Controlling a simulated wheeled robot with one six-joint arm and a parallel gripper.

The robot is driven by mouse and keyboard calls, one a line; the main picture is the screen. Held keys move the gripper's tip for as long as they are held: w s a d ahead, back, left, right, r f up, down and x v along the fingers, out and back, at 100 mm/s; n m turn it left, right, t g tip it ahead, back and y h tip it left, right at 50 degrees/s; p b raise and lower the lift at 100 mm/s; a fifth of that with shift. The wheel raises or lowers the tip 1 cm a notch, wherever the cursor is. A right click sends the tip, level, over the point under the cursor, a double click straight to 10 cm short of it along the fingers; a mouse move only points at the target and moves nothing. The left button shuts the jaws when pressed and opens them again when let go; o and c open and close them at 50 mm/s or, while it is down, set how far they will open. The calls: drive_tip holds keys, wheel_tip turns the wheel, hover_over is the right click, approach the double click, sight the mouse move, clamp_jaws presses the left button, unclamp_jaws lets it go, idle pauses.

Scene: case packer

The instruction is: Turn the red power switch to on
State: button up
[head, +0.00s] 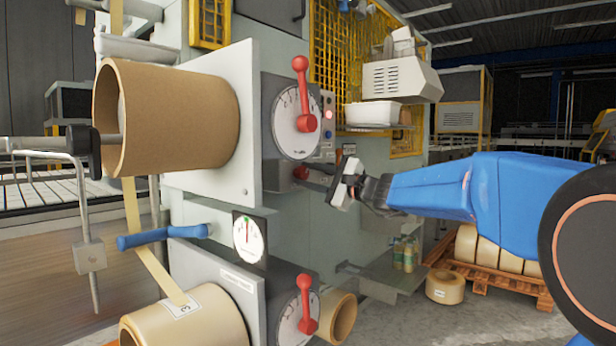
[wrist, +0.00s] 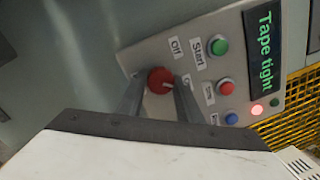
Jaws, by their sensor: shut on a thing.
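The red power switch (wrist: 159,78) is a round knob on a grey control panel. The wrist view shows an "Off" label (wrist: 176,47) beside it and a second label, partly hidden by a finger, that seems to start with "O". A small pale mark shows on the knob near the right finger; which label it points to is hard to tell. My gripper (wrist: 160,90) has one finger on each side of the knob and is shut on it. In the head view the switch (head: 301,173) is at the tip of my gripper (head: 317,178), below the upper dial.
Beside the switch are a green start button (wrist: 219,46), a red button (wrist: 225,87), a blue button (wrist: 231,118), a lit red lamp (wrist: 257,109) and a "Tape tight" display (wrist: 264,45). A red-handled dial (head: 297,125) stands close above my gripper. Yellow mesh (wrist: 296,115) borders the panel.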

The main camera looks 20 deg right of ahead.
idle(0.3)
drive_tip(key=o, duration=1)
drive_tip(key=shift+o, duration=0.2)
drive_tip(key=shift+d, duration=0.1)
drive_tip(key=v, duration=1.7)
drive_tip(key=shift+s, duration=0.15)
drive_tip(key=shift+d, duration=0.1)
